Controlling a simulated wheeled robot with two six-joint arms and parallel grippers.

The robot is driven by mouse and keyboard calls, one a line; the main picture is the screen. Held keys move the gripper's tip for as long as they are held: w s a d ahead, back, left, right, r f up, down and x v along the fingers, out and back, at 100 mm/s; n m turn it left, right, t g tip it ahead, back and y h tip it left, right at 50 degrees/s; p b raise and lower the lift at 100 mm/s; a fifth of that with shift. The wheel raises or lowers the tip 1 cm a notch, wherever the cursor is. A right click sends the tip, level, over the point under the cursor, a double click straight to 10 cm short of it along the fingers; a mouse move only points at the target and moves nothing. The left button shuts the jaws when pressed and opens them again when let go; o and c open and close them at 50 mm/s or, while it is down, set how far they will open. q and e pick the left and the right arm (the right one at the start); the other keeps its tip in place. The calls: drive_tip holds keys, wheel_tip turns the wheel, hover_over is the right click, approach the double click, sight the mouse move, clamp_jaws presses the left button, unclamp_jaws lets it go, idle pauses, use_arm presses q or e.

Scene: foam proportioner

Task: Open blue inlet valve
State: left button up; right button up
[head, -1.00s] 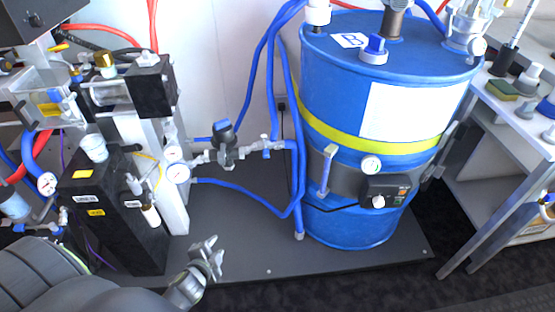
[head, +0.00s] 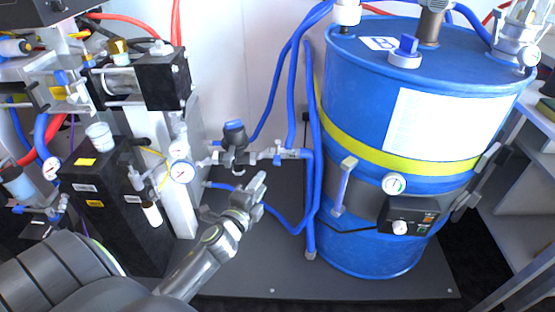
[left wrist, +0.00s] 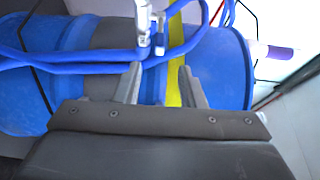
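A small valve with a blue handle (head: 279,155) sits on the metal inlet pipe, left of the blue drum, where blue hoses join. In the left wrist view a metal fitting with a blue piece (left wrist: 162,32), likely this valve, shows just beyond the fingers. My left gripper (head: 258,187) is below and slightly left of the valve, apart from it. In the left wrist view its two fingers (left wrist: 160,86) stand apart with nothing gripped between them. My right gripper is in neither view now.
A large blue drum (head: 345,110) with a yellow band stands right of the valve. Blue hoses (head: 309,190) hang close beside the pipe. A pressure gauge (head: 181,172) and black pump unit (head: 110,205) stand left.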

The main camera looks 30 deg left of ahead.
sight(274, 165)
use_arm(q)
drive_tip(key=w, duration=0.3)
drive_tip(key=w+a, duration=0.1)
drive_tip(key=w, duration=0.7)
drive_tip(key=shift+w+a+b, duration=0.25)
drive_tip(key=shift+a+b, duration=0.05)
drive_tip(key=shift+a, duration=0.1)
clamp_jaws()
